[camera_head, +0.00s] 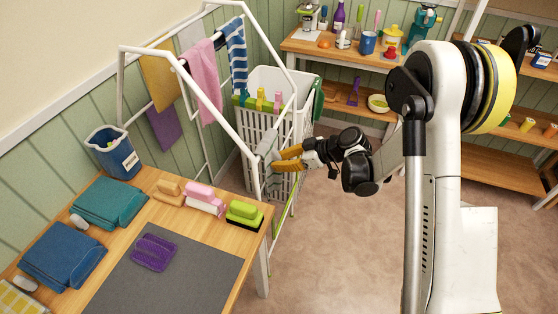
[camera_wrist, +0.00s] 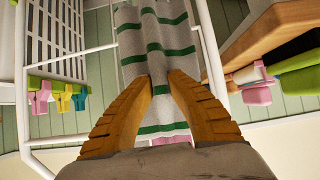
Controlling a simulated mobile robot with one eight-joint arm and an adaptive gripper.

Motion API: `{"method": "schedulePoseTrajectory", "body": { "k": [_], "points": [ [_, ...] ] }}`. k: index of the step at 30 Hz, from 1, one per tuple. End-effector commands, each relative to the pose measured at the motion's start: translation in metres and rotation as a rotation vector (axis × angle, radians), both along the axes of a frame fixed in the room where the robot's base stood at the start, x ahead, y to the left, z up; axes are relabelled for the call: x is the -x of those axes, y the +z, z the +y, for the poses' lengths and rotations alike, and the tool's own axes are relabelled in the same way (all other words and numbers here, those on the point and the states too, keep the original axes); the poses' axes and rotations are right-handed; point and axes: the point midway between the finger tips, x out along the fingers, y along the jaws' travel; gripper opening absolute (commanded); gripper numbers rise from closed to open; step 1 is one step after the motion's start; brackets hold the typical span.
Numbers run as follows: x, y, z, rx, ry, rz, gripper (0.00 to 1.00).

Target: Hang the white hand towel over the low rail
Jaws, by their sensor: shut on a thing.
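The hand towel, whitish grey with green stripes, fills the middle of the wrist view (camera_wrist: 158,38). In the head view it is a small pale cloth (camera_head: 268,146) by the near end of the white drying rack (camera_head: 212,100). My gripper (camera_head: 277,160) is at this end of the rack; its two ochre fingers (camera_wrist: 164,78) are shut on the towel. White rails (camera_wrist: 75,50) of the rack show beside the towel in the wrist view. I cannot tell whether the towel lies over a rail or only hangs in front of it.
A wooden table (camera_head: 190,217) with brushes and folded cloths stands close at left. A white laundry basket (camera_head: 262,130) with coloured pegs is behind the rack. Pink (camera_head: 203,80), yellow and striped cloths hang higher. Open floor (camera_head: 335,235) lies right of the rack.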

Motion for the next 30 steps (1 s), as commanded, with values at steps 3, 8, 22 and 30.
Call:
{"method": "schedulePoseTrajectory", "body": {
  "k": [3, 8, 22, 30],
  "points": [
    [0.0000, -0.0014, 0.0000, 0.000, 0.000, 0.000, 0.00],
    [0.0001, -0.0033, 0.0000, 0.000, 0.000, 0.000, 0.00],
    [0.0002, -0.0039, 0.0000, 0.000, 0.000, 0.000, 0.40],
    [0.0003, -0.0033, -0.0006, 0.000, 0.000, 0.000, 0.40]
  ]
}}
